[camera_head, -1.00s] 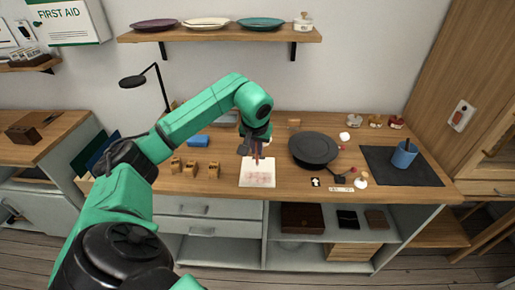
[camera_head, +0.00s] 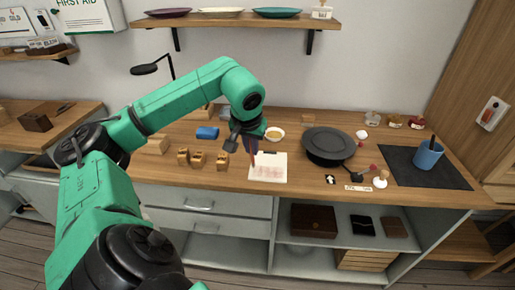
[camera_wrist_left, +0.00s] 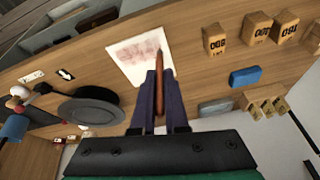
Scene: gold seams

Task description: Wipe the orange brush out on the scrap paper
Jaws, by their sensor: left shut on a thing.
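My left gripper (camera_head: 251,146) is shut on the orange brush (camera_wrist_left: 159,78), which shows as a reddish-orange stick between the dark fingers in the left wrist view. The brush (camera_head: 252,158) points down at the scrap paper's upper left part in the head view. The scrap paper (camera_head: 280,178) is a white sheet with pale reddish marks, lying flat near the table's front edge; it also shows in the left wrist view (camera_wrist_left: 120,67). I cannot tell whether the brush tip touches the paper. My right gripper is in neither view.
A dark round turntable (camera_head: 325,143) stands right of the paper. Several wooden blocks (camera_head: 197,160) and a blue block (camera_head: 207,133) lie to the left. A small bowl (camera_head: 274,134) sits behind the paper. A blue cup (camera_head: 428,156) stands on a dark mat (camera_head: 400,170) at the right.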

